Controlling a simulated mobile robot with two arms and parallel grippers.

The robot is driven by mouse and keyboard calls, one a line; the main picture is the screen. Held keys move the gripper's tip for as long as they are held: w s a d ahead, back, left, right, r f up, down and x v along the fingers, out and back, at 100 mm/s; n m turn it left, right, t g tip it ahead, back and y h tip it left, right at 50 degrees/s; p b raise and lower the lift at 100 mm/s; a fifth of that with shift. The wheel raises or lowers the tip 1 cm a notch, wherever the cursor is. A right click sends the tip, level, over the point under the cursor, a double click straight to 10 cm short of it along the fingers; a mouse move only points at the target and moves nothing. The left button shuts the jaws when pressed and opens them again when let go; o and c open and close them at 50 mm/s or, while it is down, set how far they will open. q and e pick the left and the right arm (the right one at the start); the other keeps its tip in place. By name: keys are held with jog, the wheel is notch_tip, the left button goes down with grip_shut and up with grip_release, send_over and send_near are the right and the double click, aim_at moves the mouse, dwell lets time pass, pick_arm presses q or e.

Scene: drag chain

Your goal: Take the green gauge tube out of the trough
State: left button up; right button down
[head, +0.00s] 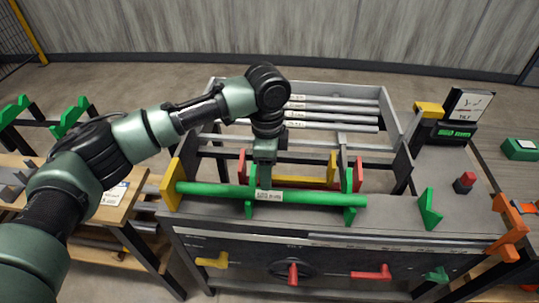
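The green gauge tube (215,189) lies level, left to right, along the front of the bench frame, with a white label near its middle. Its left end is at a yellow bracket (172,186). Green upright plates stand along it, one left of the label (250,207) and one near its right end (349,214). My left gripper (265,184) points straight down at the tube's middle, just behind the label. Its fingertips are partly hidden by the tube, so I cannot tell whether they grip it. My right gripper is out of view.
Several grey labelled tubes (335,117) lie in a tray behind. Red and yellow brackets (331,167) stand just behind the green tube. A red button (465,182), a green wedge (430,210) and a display (455,133) are on the right. Coloured handles (371,273) line the front panel.

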aim_at(269, 195)
pick_arm(q)
jog(key=shift+s+f, duration=0.2)
jog(key=shift+f, duration=0.05)
jog(key=f, duration=0.1)
jog(key=s+f, duration=0.1)
jog(key=f, duration=0.1)
jog(key=shift+f, duration=0.25)
jog(key=shift+w+f+p, duration=0.25)
jog(key=shift+f+p, duration=0.05)
jog(key=shift+f, duration=1.25)
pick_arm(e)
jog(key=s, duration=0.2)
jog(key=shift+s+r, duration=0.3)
pick_arm(q)
jog(key=c, duration=1)
grip_shut()
jog(key=shift+d, duration=0.1)
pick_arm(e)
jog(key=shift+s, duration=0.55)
